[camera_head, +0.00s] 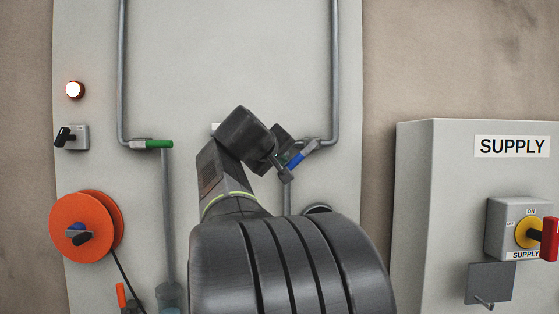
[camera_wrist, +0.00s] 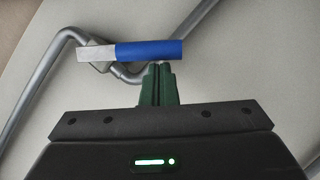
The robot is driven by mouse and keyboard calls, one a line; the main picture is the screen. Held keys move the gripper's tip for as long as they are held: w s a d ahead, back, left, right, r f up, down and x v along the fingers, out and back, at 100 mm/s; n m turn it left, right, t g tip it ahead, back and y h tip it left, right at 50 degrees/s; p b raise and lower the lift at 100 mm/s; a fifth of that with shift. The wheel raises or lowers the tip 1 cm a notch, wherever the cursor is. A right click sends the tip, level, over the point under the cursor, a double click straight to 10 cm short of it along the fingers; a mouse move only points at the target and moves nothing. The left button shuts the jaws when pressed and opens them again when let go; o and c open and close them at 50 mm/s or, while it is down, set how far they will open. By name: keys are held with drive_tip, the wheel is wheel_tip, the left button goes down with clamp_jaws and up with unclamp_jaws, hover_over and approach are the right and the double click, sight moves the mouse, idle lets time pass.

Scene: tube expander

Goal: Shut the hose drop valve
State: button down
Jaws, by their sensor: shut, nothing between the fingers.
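A valve with a blue lever (camera_head: 297,159) sits on the right pipe in the head view. Its lever slants down to the left from a grey metal end. In the wrist view the blue lever (camera_wrist: 150,50) lies across the top, at an angle to the pipe. My gripper (camera_wrist: 158,68) is shut and empty, its green fingertips just below the lever's free half; I cannot tell whether they touch it. In the head view my gripper (camera_head: 285,172) is beside the lever and partly hides the valve. A second valve with a green lever (camera_head: 158,144) lies level on the left pipe.
An orange hose reel (camera_head: 84,225) hangs at the lower left, below a black switch (camera_head: 66,136) and a lit lamp (camera_head: 75,89). A grey SUPPLY cabinet (camera_head: 430,200) with a red-handled switch (camera_head: 549,239) stands at the right. The upper panel between the pipes is clear.

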drive_tip(key=shift+d+f+b, duration=0.1)
drive_tip(key=shift+f+b, duration=0.2)
drive_tip(key=shift+f, duration=0.05)
drive_tip(key=d+f+n+t+h+b, duration=0.2)
drive_tip(key=d+f+n+b, duration=0.2)
drive_tip(key=n+b, duration=0.3)
drive_tip(key=shift+d+f+t+h+b, duration=0.25)
drive_tip(key=shift+d+h+b, duration=0.2)
drive_tip(key=shift+b, duration=1.35)
drive_tip(key=shift+r, duration=0.1)
